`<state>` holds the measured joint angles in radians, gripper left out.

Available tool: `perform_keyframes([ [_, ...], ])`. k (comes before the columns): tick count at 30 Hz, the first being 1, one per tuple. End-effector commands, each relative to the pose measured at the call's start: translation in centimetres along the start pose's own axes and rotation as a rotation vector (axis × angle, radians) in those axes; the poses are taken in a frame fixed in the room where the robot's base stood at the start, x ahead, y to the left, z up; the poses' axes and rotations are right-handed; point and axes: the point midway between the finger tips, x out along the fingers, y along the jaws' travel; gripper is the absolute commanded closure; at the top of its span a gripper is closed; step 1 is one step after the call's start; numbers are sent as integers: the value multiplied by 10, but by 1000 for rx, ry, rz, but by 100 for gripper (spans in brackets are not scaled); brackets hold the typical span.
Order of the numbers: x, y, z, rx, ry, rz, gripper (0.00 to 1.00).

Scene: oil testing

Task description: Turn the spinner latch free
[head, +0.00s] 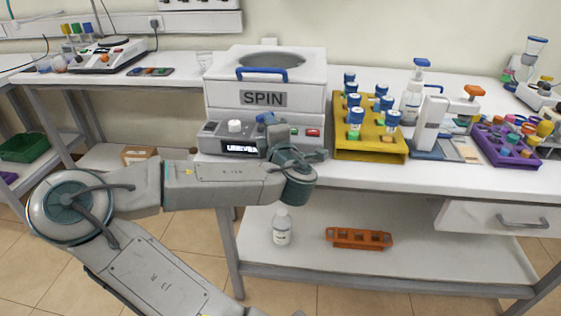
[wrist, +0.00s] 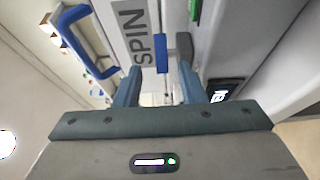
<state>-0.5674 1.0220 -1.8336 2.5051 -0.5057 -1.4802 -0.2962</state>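The spinner (head: 222,95) is a white machine labelled SPIN on the bench, with a blue handle (head: 262,74) on its upper front. A blue latch (head: 266,117) shows at its front, just above the control panel, partly hidden by my gripper. In the wrist view the latch (wrist: 161,50) is a blue bar beside a grey piece, below the SPIN label. My gripper (wrist: 160,68) is open at the spinner's front, its two fingers apart. The latch appears in line with the gap between the fingertips. I cannot tell whether they touch it.
The control panel has a white knob (head: 235,126) and a red switch (head: 313,132). A yellow rack (head: 370,146) of blue-capped tubes stands close on the right. A purple rack (head: 507,150) is farther right. A scale (head: 103,55) stands at the far left.

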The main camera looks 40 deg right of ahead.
Motion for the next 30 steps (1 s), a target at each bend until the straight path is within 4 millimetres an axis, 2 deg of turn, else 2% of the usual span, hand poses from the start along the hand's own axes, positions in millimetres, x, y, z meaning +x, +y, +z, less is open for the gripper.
perform_keyframes([
  [1, -2, -6, 0, 2, -1, 3, 64],
  [5, -9, -8, 3, 4, -7, 1, 64],
  [8, -37, -4, 2, 9, -7, 2, 64],
  [24, -82, -4, 2, 1, -7, 0, 64],
  [30, -90, -3, 2, 3, -6, -1, 64],
])
